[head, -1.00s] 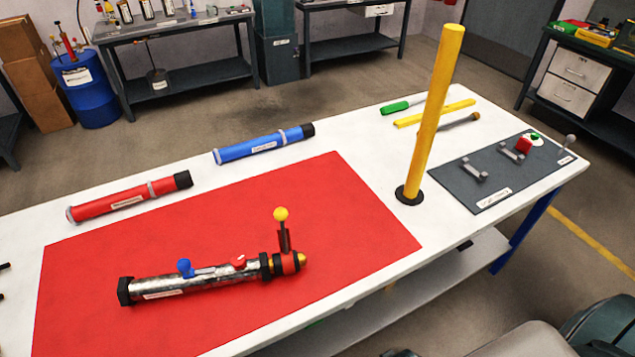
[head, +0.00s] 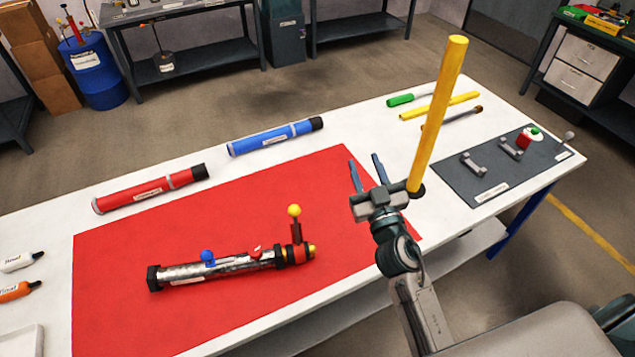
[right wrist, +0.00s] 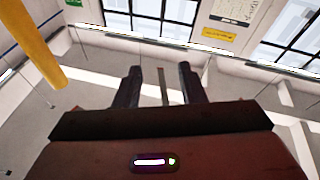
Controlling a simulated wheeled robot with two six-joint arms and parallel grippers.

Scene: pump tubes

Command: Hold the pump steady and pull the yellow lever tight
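The pump (head: 225,268) is a silver cylinder lying on the red mat (head: 330,190). It has a black cap at its left end and a red-and-black fitting at its right end. The lever (head: 295,226) stands upright from that fitting and has a yellow ball on top. A blue knob (head: 207,257) and a red part sit along the pump's top. My right gripper (head: 367,174) is open and empty, to the right of the pump and above the mat's right part. Its two fingers (right wrist: 158,85) show apart with nothing between them in the right wrist view. My left gripper is out of view.
A tall yellow post (head: 438,115) stands close beside my right gripper. A red tube (head: 150,190) and a blue tube (head: 275,137) lie along the table's back edge. A dark board (head: 470,180) with brackets is at the right. Markers (head: 15,262) lie at the left edge.

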